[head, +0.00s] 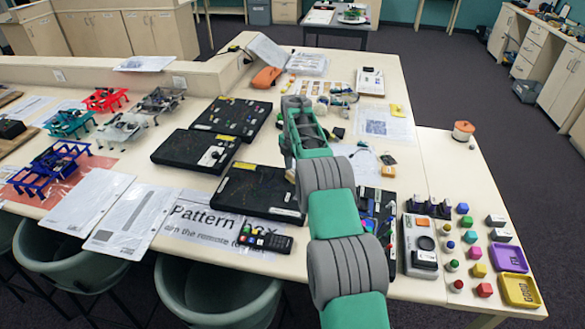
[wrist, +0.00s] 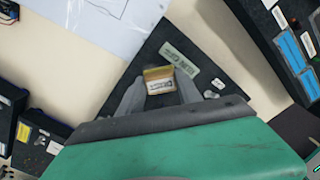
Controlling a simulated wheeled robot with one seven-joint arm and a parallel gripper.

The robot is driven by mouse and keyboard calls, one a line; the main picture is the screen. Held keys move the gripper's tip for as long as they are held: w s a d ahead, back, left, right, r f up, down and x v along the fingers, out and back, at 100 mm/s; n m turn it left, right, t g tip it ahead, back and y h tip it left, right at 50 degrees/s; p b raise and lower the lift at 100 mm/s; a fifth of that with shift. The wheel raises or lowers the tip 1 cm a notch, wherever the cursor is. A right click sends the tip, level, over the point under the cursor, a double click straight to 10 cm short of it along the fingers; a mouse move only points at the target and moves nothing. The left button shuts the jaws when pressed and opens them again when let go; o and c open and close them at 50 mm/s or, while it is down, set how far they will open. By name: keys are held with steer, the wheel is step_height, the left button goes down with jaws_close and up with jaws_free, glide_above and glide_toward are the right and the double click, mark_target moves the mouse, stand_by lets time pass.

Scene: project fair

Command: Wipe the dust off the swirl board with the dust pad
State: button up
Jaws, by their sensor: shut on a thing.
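In the wrist view my gripper (wrist: 160,88) is shut on a small block with a yellowish top and a pale printed face, which I take as the dust pad (wrist: 158,74). It is held over a dark board (wrist: 146,56), near one corner; I cannot tell whether the pad touches it. The board bears a pale label strip (wrist: 180,61) with upside-down lettering. Small pale grey patches (wrist: 211,94) lie right of the fingers; they may be dust. In the head view my arm hides the gripper and pad. I cannot tell for certain which dark board there is the swirl board.
Several black boards, one at the left centre (head: 195,151), one left of my arm (head: 245,192), lie on the table. A remote (head: 265,240), a grey-orange device (head: 421,245) and coloured blocks (head: 479,270) are near the front.

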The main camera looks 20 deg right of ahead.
mark_target(289, 193)
steer(key=shift+f, duration=0.15)
steer(key=shift+s+a+f+b, duration=0.1)
steer(key=shift+s+f+b, duration=0.05)
steer(key=shift+b, duration=0.35)
steer(key=s+a+b, duration=0.2)
steer(key=s+b, duration=0.1)
steer(key=shift+s+f, duration=0.1)
steer(key=shift+f, duration=0.1)
steer(key=shift+s+a+b, duration=0.3)
steer(key=shift+s+a, duration=0.15)
steer(key=shift+s, duration=0.2)
steer(key=shift+s+a+b, duration=0.3)
steer(key=shift+s+a, duration=0.15)
steer(key=shift+s, duration=0.15)
steer(key=shift+w+r+p, duration=0.1)
steer(key=shift+r+p, duration=1.95)
steer(key=shift+r, duration=1.25)
steer(key=shift+r+p, duration=0.85)
steer(key=shift+r, duration=0.65)
